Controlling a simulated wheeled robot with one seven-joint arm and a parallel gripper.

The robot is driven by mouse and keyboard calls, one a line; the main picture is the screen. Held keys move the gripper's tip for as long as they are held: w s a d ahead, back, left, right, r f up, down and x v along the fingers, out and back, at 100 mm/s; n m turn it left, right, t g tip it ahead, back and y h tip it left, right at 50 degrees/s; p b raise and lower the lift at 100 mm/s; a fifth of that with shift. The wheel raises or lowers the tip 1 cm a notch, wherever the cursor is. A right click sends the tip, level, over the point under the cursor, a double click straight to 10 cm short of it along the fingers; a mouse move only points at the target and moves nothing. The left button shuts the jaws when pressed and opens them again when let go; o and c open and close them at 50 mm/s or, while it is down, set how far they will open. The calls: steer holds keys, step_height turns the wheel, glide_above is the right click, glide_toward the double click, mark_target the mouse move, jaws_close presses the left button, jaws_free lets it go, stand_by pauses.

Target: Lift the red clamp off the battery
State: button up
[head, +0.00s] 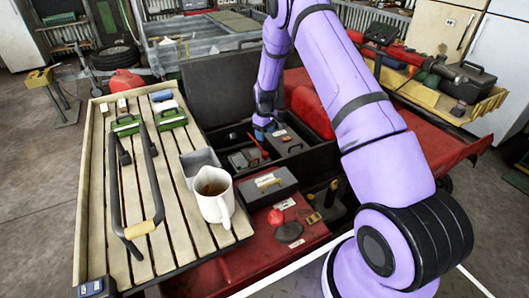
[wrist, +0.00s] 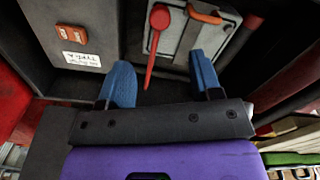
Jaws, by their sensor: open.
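In the wrist view, a long red piece (wrist: 153,50) with a round head lies along the left side of a grey, flat-topped unit (wrist: 187,45). It looks like the red clamp on the battery, but I cannot tell for certain. An orange-red handle-like piece (wrist: 205,13) sits at the unit's far edge. The red piece also shows in the head view (head: 258,146), inside the dark open compartment. My gripper (wrist: 161,78) is open, its blue fingers on either side of the red piece's narrow near end. I cannot tell whether they touch it. In the head view my gripper (head: 264,131) points down into the compartment.
A dark block (wrist: 72,36) with a white label stands left of the unit. Dark compartment walls are close around my gripper. In the head view, a slatted wooden rack (head: 160,205) holds a white jug (head: 213,196) and a black bar (head: 150,190). A raised dark lid (head: 225,85) stands behind.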

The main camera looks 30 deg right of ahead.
mark_target(265, 152)
step_height(265, 152, down, 10)
steer(key=shift+f, duration=0.25)
stand_by(0.3)
